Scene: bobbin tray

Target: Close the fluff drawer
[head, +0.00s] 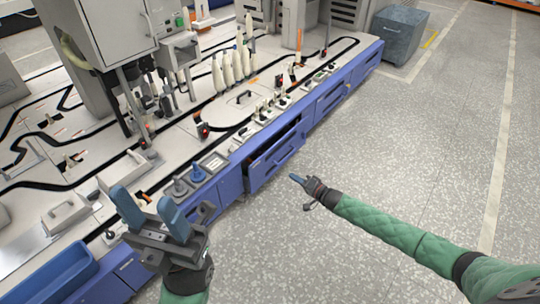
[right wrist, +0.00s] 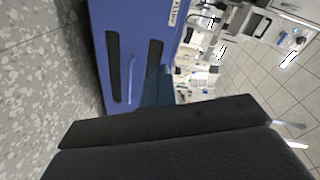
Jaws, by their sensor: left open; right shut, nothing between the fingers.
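The blue fluff drawer (head: 276,160) stands pulled out from the front of the blue machine base in the head view, with a dark gap along its top. A handle runs along its front. My right gripper (head: 298,179) is shut and empty, just in front of and below the drawer front, over the floor. In the right wrist view its blue fingers (right wrist: 158,86) are together before a blue panel (right wrist: 132,55) with two dark slots and a handle; contact cannot be told. My left gripper (head: 146,207) is open and empty, above the machine's near front edge.
Other blue drawer fronts (head: 331,98) line the machine to the right. A blue bin (head: 55,275) sits at lower left. A grey box (head: 400,33) stands beyond. The speckled floor (head: 420,150) is clear.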

